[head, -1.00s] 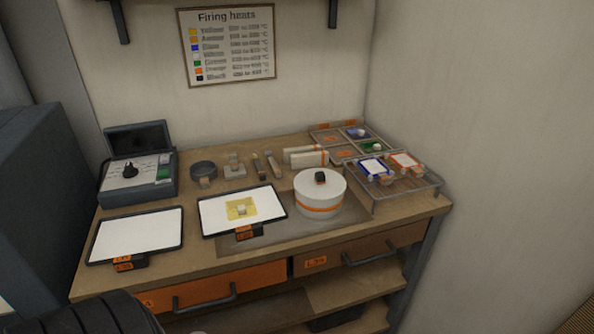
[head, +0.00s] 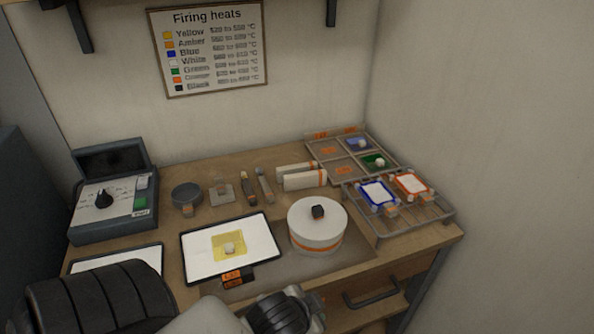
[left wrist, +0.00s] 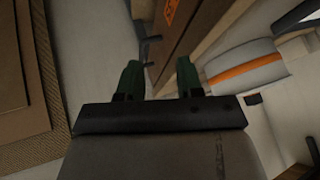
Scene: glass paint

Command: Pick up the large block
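I cannot tell for certain which is the large block. My left gripper (left wrist: 158,72) is open and empty in the left wrist view, near the bench's drawer front (left wrist: 190,35). My left arm crosses the bottom of the head view, away from the blocks. My right gripper is not in view.
A white round pot (head: 316,228) with a dark knob stands in front of the blocks. Left of it is a white panel (head: 205,262) with a yellow square. A wire rack (head: 440,212) with framed tiles and a compartment tray (head: 335,176) are right. A control box (head: 115,205) is left.

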